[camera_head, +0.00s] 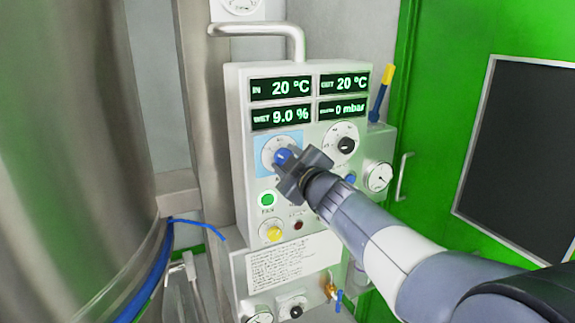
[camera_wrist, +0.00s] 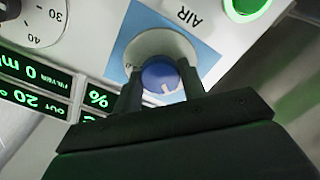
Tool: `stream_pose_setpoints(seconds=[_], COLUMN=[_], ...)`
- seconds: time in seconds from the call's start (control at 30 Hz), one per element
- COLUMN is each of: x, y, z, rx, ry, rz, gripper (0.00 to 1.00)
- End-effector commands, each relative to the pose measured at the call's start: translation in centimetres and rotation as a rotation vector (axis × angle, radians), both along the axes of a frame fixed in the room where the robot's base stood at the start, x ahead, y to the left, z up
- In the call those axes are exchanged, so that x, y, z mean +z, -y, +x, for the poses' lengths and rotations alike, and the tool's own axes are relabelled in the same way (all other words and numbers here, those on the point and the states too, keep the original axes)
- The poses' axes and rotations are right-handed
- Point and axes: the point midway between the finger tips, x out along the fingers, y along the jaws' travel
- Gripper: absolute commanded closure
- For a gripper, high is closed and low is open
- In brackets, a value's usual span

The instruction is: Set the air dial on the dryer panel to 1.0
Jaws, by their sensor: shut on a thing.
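The dryer panel (camera_head: 240,150) is a pale upright box with displays and dials. The air dial is a blue knob (camera_head: 283,157) on a white round scale over a light-blue patch. In the wrist view the blue knob (camera_wrist: 160,77) sits between my fingers, with a white pointer line, and the word AIR beside it reads upside down. My gripper (camera_head: 291,164) is shut on the knob, with a finger on either side (camera_wrist: 161,88). The gripper hides much of the scale, so I cannot read the setting.
Displays (camera_head: 281,88) read IN 20 °C, OUT 20 °C, 9.0 % and 0 mbar. A black-knobbed dial (camera_head: 345,144) is right of the air dial. A green button (camera_head: 267,199) and yellow knob (camera_head: 274,233) are below. A steel vessel (camera_head: 75,150) stands left, a green door (camera_head: 430,130) right.

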Motion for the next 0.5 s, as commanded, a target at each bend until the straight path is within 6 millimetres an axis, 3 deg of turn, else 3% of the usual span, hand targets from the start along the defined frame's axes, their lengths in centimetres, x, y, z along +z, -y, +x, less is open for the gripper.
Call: stream_pose_setpoints(seconds=[0.5], x=[0.01], y=[-0.01], z=[0.0], rx=[0.0], ry=[0.037], rz=[-0.089], gripper=[0.83])
